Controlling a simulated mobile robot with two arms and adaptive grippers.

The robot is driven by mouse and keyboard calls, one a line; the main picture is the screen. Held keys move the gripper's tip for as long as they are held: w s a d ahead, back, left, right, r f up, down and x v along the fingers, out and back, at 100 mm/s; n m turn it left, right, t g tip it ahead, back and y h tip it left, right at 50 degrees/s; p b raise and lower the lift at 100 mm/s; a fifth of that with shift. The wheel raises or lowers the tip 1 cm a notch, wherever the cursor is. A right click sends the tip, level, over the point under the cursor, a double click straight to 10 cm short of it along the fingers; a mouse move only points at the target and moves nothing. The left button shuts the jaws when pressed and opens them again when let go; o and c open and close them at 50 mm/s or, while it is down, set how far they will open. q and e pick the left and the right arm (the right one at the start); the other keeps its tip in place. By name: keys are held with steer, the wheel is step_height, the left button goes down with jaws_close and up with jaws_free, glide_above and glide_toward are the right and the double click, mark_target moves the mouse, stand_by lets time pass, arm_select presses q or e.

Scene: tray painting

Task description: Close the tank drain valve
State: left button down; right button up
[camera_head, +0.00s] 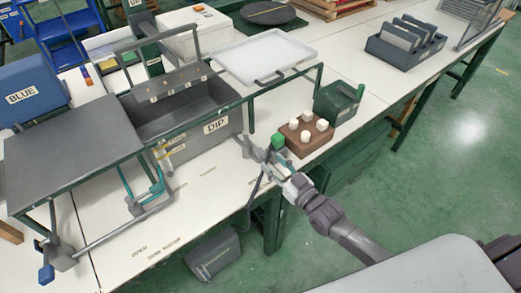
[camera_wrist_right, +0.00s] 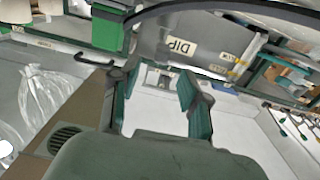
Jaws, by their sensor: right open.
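The grey tank labelled DIP (camera_head: 190,125) stands on the white bench; it also shows in the right wrist view (camera_wrist_right: 165,25). Its drain valve is not clear to me: a grey and teal lever-like part (camera_head: 150,192) stands on the bench at its front left, but I cannot tell if that is the valve. My right gripper (camera_head: 262,152) is open, low over the bench just right of the tank's front corner. In the right wrist view its two teal fingers (camera_wrist_right: 157,82) are apart with nothing gripped between them. My left gripper is not in view.
A brown block with white knobs (camera_head: 302,144) and a green box (camera_head: 338,100) stand close right of my right gripper. A dark raised platform (camera_head: 65,145) is at the left. Bench space before the tank is clear. A grey bin (camera_head: 212,255) is below the front edge.

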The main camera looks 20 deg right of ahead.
mark_target(265, 156)
steer(key=x, duration=0.6)
steer(key=shift+w+a, duration=0.1)
steer(key=shift+w, duration=0.2)
jaws_close()
